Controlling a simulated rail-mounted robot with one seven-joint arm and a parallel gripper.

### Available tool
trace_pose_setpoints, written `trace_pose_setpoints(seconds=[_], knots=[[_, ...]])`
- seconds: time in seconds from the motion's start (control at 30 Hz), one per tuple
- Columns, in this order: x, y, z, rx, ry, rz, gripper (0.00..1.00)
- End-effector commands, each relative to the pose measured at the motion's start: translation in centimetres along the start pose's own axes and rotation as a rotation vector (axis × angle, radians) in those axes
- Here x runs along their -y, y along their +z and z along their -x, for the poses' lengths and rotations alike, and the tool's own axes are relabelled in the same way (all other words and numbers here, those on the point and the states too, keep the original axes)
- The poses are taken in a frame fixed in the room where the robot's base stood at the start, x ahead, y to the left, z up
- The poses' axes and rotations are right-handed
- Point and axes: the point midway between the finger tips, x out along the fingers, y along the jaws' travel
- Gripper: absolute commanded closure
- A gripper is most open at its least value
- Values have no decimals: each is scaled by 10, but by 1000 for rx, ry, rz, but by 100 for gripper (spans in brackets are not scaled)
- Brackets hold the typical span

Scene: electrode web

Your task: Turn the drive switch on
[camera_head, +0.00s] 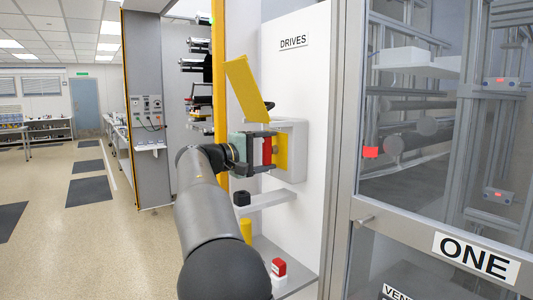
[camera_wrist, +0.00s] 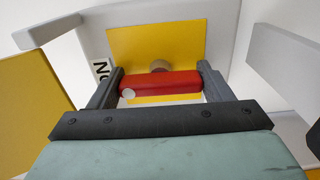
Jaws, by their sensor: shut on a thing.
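The drive switch is a red bar handle (camera_head: 267,151) in front of a yellow plate (camera_head: 282,150), inside a pale housing (camera_head: 299,151) under the DRIVES sign. The housing's yellow cover (camera_head: 246,88) stands open and tilted above it. My gripper (camera_head: 263,153) reaches into the housing front. In the wrist view my gripper (camera_wrist: 160,76) is shut on the red handle (camera_wrist: 160,85), one finger at each end. The handle spans across that picture, with a white dot near its left end. A label with dark letters (camera_wrist: 102,70) is partly hidden by the left finger.
Below the housing is a white shelf (camera_head: 265,200) with a black knob-like piece (camera_head: 241,198). Lower are a yellow cylinder (camera_head: 246,231) and a red-and-white block (camera_head: 279,267). A glass door marked ONE (camera_head: 476,256) stands at right. Open floor lies at left.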

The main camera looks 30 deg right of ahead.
Motion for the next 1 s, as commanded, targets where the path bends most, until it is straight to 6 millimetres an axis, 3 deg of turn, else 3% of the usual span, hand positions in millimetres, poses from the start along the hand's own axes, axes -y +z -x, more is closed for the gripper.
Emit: trace_pose_setpoints(seconds=[0.17, 0.2, 0.27, 0.67, 0.77, 1.0], knots=[[0, 0, 0, -1, -1, -3, 50], [0, 0, 0, 0, -1, -3, 22], [0, 0, 0, 0, -1, -2, 5], [0, 0, 8, -1, -1, -1, 5], [1, -1, 23, -4, -1, 0, 5], [0, -1, 80, -5, 0, -1, 5]])
